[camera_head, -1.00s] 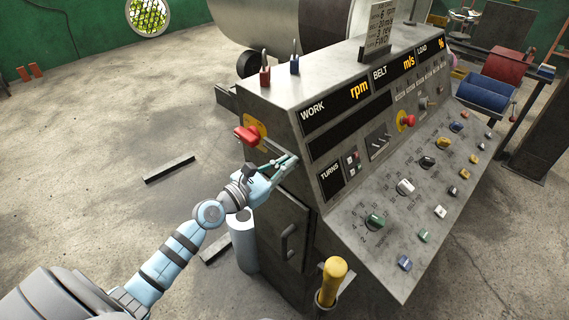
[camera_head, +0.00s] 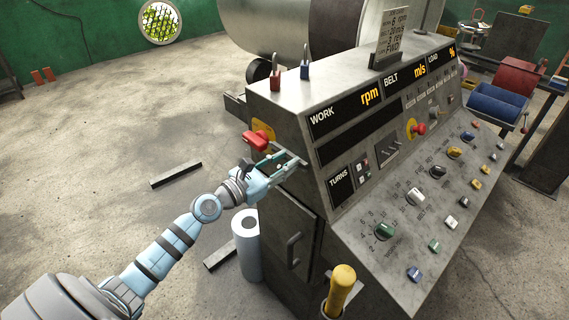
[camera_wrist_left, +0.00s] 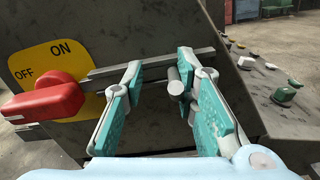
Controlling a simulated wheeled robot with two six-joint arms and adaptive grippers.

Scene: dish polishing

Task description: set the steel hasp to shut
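The steel hasp is a flat grey bar (camera_wrist_left: 150,66) across the cabinet's side, with a short round steel peg (camera_wrist_left: 177,82) standing out from it, in the left wrist view. My left gripper (camera_wrist_left: 161,72) is open, with one teal-padded finger on each side of the peg. The peg is nearer the right finger; I cannot tell whether they touch. In the head view my left gripper (camera_head: 291,161) is at the cabinet's side below the red switch handle (camera_head: 256,141), and its fingers hide most of the hasp. My right gripper is not in view.
The red handle (camera_wrist_left: 45,102) on a yellow ON/OFF plate (camera_wrist_left: 48,62) is close left of my left fingers. Two padlocks, red (camera_head: 275,80) and blue (camera_head: 305,68), stand on the cabinet top. A white roll (camera_head: 247,250) and a yellow-topped lever (camera_head: 341,285) stand below.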

